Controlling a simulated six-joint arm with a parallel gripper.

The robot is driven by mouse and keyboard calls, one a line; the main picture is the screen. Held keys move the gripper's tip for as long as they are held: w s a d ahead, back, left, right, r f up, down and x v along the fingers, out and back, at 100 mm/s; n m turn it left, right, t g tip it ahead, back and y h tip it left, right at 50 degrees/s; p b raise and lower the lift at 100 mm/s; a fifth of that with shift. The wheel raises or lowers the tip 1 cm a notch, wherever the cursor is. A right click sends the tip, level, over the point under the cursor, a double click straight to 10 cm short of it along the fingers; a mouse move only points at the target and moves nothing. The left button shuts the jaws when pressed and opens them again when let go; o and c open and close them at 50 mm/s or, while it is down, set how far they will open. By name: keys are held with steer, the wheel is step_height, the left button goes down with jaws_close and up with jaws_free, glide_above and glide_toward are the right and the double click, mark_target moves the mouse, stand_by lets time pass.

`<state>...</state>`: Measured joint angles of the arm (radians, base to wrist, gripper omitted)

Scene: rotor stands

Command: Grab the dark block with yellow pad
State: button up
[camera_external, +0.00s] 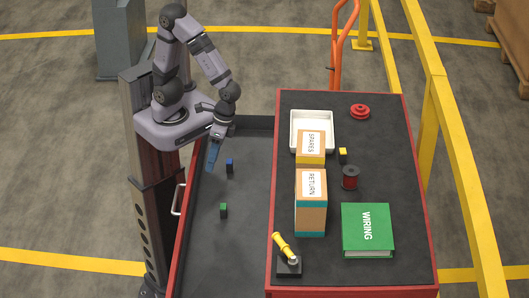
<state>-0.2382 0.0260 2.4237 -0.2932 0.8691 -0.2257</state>
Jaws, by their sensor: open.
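A small dark block with a yellow pad (343,155) sits on the raised black tabletop, just right of the SPARES box. Its lower part is dark and yellow shows on its top. My gripper (212,162) is far to its left, over the lower black surface, pointing down. My gripper is open, with nothing seen between its fingers. A dark block with a blue pad (229,165) stands just right of my gripper, and one with a green pad (223,210) is lower down on the same surface.
The SPARES box (310,146) and RETURN box (311,200) stand between my gripper and the yellow-pad block. A white tray (326,116), red disc (360,112), dark red spool (350,178), green WIRING binder (367,229) and yellow-handled device (287,258) share the tabletop. Yellow rails (450,130) run along the right.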

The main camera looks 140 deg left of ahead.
mark_target(343, 153)
steer(key=w+a+r+n+t+h+p, duration=0.3)
steer(key=w+a+r+n+t+h, duration=0.3)
steer(key=w+n, duration=0.65)
steer(key=w+a+r+n+t, duration=0.2)
steer(key=a+r+n+t, duration=0.1)
steer(key=a+n, duration=0.35)
steer(key=w+a+r+n+t, duration=0.1)
steer(key=a+r+n+t, duration=0.2)
steer(key=a+n, duration=0.35)
steer(key=w+a+f+b, duration=0.1)
steer(key=a, duration=0.1)
steer(key=w+a+f+y+b, duration=0.1)
steer(key=a+f, duration=0.1)
steer(key=w+a+f+m+t+y+b, duration=0.1)
steer(key=a, duration=0.2)
steer(key=shift+w+f, duration=0.25)
steer(key=shift+w, duration=0.15)
steer(key=w+a+f+y+b, duration=0.1)
steer(key=a, duration=0.1)
steer(key=w+a+f+y, duration=0.1)
steer(key=a, duration=0.1)
steer(key=w+a+t+b, duration=0.1)
steer(key=a, duration=0.2)
steer(key=shift+a+f+y+b, duration=0.1)
steer(key=shift+f+y+b, duration=0.2)
steer(key=shift+f+y, duration=0.1)
steer(key=shift+b+x, duration=0.8)
steer(key=shift+x, duration=2.85)
steer(key=shift+r, duration=0.1)
steer(key=shift+c, duration=0.3)
